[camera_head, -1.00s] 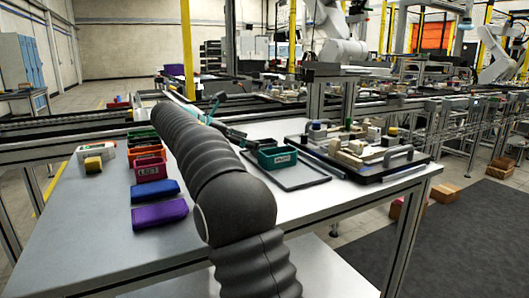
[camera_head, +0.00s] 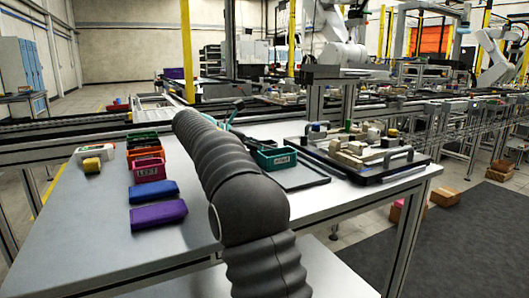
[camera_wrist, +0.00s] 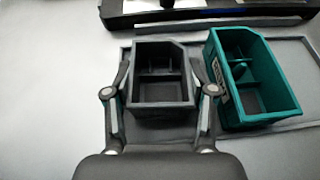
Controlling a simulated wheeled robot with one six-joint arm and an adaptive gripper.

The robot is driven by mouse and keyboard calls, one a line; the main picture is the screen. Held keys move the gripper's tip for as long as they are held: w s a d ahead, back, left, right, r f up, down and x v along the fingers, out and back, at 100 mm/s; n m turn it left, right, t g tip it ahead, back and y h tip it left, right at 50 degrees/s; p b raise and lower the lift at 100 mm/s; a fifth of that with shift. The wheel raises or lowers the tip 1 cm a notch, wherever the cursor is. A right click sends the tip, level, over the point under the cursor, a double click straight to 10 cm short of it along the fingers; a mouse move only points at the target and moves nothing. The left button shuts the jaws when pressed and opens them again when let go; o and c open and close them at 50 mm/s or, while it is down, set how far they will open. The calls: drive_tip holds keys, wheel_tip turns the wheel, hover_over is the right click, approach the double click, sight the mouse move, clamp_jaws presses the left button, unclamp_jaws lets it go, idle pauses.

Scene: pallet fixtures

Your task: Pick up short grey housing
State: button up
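In the wrist view, the short grey housing (camera_wrist: 163,104) is a dark grey open-topped box with inner dividers and one cut corner. It sits on a flat dark-rimmed tray (camera_wrist: 286,44). My gripper (camera_wrist: 163,72) is open around it, with one finger on its left side and one on its right. A slim gap shows at the left finger; I cannot tell whether the right finger touches. In the head view my arm hides the housing.
A teal box (camera_wrist: 254,84) stands close to the right finger; it also shows in the head view (camera_head: 277,159). A black-framed fixture (camera_head: 352,150) is to its right. Red (camera_head: 149,170), blue (camera_head: 154,191) and purple (camera_head: 158,215) boxes stand left of my arm. The near-left tabletop is clear.

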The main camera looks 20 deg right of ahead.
drive_tip(key=c, duration=0.5)
drive_tip(key=shift+r, duration=0.1)
drive_tip(key=shift+r, duration=0.6)
wheel_tip(320, 180, up, 3)
drive_tip(key=shift+r+p, duration=0.1)
drive_tip(key=shift+p, duration=0.75)
drive_tip(key=s+d+r, duration=0.1)
drive_tip(key=d+r, duration=0.1)
drive_tip(key=d, duration=0.1)
drive_tip(key=s+d+r, duration=0.1)
drive_tip(key=d+r, duration=0.1)
drive_tip(key=d, duration=0.2)
drive_tip(key=s+d+r, duration=0.1)
drive_tip(key=d+r, duration=0.1)
drive_tip(key=d, duration=0.2)
drive_tip(key=shift+s+d+r, duration=0.1)
drive_tip(key=shift+r, duration=0.1)
